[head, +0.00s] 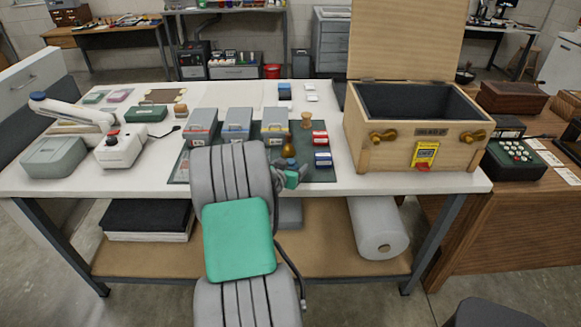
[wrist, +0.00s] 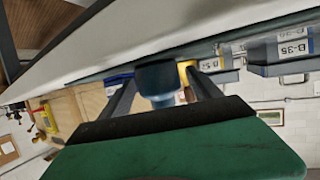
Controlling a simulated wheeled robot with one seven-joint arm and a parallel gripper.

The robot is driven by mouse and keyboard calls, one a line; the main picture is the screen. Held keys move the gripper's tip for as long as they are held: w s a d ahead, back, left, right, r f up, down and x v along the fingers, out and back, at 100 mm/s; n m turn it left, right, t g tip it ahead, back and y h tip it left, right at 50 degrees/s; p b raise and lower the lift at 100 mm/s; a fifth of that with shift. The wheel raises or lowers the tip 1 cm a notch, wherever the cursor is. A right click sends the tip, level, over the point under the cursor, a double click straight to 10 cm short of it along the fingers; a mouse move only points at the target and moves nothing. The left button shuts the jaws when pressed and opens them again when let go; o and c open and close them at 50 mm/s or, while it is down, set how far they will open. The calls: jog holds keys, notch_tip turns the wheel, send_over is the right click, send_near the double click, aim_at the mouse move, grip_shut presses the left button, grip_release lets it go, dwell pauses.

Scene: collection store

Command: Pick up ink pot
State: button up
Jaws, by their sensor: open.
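My gripper (head: 293,175) is at the front edge of the white table, partly hidden behind my arm in the head view. In the wrist view my gripper (wrist: 158,84) is open, with one dark finger on each side of a small pot with a dark teal part and a paler blue part (wrist: 157,76). This looks like the ink pot. It sits between the fingers, and I cannot tell whether either finger touches it. In the head view the pot is hard to separate from the gripper.
A wooden chest (head: 415,150) with its lid up stands to the right. Grey bins (head: 237,124) stand behind my arm. A wooden figure (head: 306,120), a red box (head: 319,138) and a blue box (head: 323,159) are close by. A white device (head: 120,147) is at the left.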

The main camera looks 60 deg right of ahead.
jog(key=shift+x, duration=1.05)
jog(key=shift+c, duration=0.5)
jog(key=c, duration=1.4)
jog(key=shift+c, duration=0.4)
